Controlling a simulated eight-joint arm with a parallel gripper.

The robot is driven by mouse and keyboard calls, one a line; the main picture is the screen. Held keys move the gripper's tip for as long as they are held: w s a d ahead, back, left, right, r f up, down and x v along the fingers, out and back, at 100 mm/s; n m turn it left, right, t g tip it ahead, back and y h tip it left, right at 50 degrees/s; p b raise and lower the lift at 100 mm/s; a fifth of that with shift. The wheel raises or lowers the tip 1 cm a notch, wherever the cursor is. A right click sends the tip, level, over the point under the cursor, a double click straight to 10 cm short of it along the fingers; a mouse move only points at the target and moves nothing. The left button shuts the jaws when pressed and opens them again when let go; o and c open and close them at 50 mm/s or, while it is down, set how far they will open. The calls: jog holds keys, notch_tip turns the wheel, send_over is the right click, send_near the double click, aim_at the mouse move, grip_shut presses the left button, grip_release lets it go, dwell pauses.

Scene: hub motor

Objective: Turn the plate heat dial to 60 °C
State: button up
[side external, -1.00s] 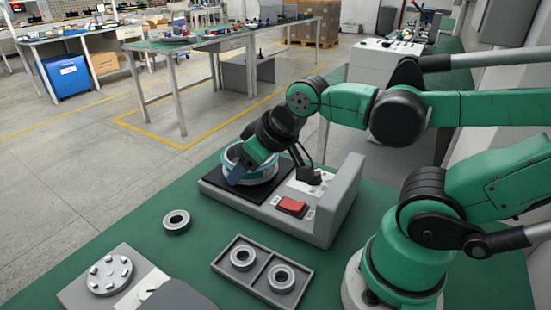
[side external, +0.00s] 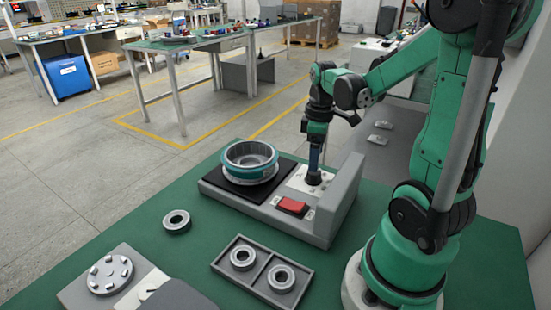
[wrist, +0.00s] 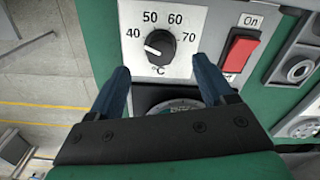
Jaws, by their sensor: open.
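The plate heat dial is a black knob (wrist: 160,45) on a white scale plate marked 40, 50, 60 and 70 °C in the wrist view. In the side view the dial (side external: 314,179) sits on the grey heater unit. My gripper (wrist: 161,72) is open and empty. Its two blue fingers lie left and right of the dial, their tips just below it in the wrist picture. In the side view my gripper (side external: 316,163) points down right above the dial.
A red On switch (wrist: 240,50) is right of the dial; it also shows in the side view (side external: 292,206). The teal-and-silver hub ring (side external: 249,160) sits on the black plate (side external: 215,180). The unit's raised grey wall (side external: 345,195) stands beside the dial. A tray (side external: 215,266) holds two rings.

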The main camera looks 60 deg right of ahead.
aim_at(314, 176)
jog(key=shift+f, duration=2.3)
grip_shut()
